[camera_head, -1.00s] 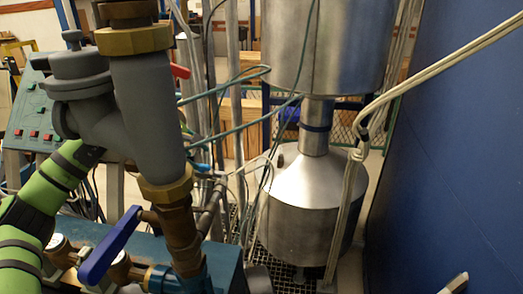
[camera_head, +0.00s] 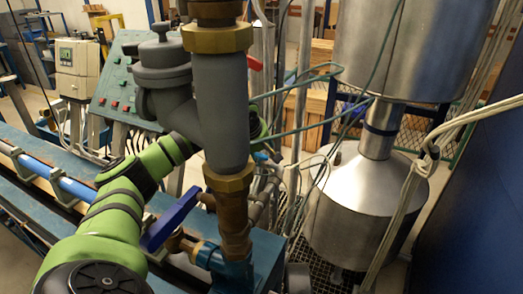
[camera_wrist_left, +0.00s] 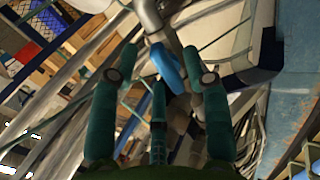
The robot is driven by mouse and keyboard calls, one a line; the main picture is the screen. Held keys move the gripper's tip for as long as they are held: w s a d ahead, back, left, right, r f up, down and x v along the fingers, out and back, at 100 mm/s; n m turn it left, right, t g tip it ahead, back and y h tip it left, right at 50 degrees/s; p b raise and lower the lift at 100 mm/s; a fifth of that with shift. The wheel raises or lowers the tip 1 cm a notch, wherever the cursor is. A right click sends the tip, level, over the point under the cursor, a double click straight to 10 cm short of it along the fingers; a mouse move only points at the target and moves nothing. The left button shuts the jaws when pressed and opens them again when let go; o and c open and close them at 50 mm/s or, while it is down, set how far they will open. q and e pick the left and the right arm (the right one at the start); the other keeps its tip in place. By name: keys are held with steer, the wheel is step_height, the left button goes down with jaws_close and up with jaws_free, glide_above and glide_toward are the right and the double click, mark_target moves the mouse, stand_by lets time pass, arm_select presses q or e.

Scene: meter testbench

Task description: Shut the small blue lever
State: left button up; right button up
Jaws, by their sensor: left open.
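The small blue lever (camera_wrist_left: 167,68) shows in the left wrist view, tilted, just beyond the fingertips and roughly between them. In the head view a small bit of blue (camera_head: 262,157), seemingly this lever, shows just right of the grey vertical pipe. My left gripper (camera_wrist_left: 158,62) is open, with its teal fingers spread and nothing between them in its grasp. In the head view my green left arm passes behind the grey pipe, which hides most of the gripper. Whether a finger touches the lever I cannot tell. My right gripper is not in view.
A grey meter pipe (camera_head: 220,120) with brass fittings stands close in front. A larger blue lever (camera_head: 170,220) sits low by its base. A red lever (camera_head: 254,64) is behind it. Steel tanks (camera_head: 360,205), hoses and a blue wall (camera_head: 485,200) bound the right side.

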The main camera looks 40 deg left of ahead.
arm_select(q)
steer(key=shift+c, duration=1.2)
steer(key=shift+d, duration=0.1)
jaws_close()
steer(key=shift+f, duration=0.1)
steer(key=shift+m, duration=0.5)
steer(key=shift+s+m+b, duration=0.1)
steer(key=shift+m+b, duration=0.35)
steer(key=shift+m, duration=0.45)
steer(key=shift+s+d+f+m+b, duration=0.1)
steer(key=shift+m+b, duration=0.1)
steer(key=shift+m, duration=0.95)
steer(key=shift+s+f+m+b, duration=0.1)
steer(key=shift+m+b, duration=0.05)
steer(key=shift+m, duration=1)
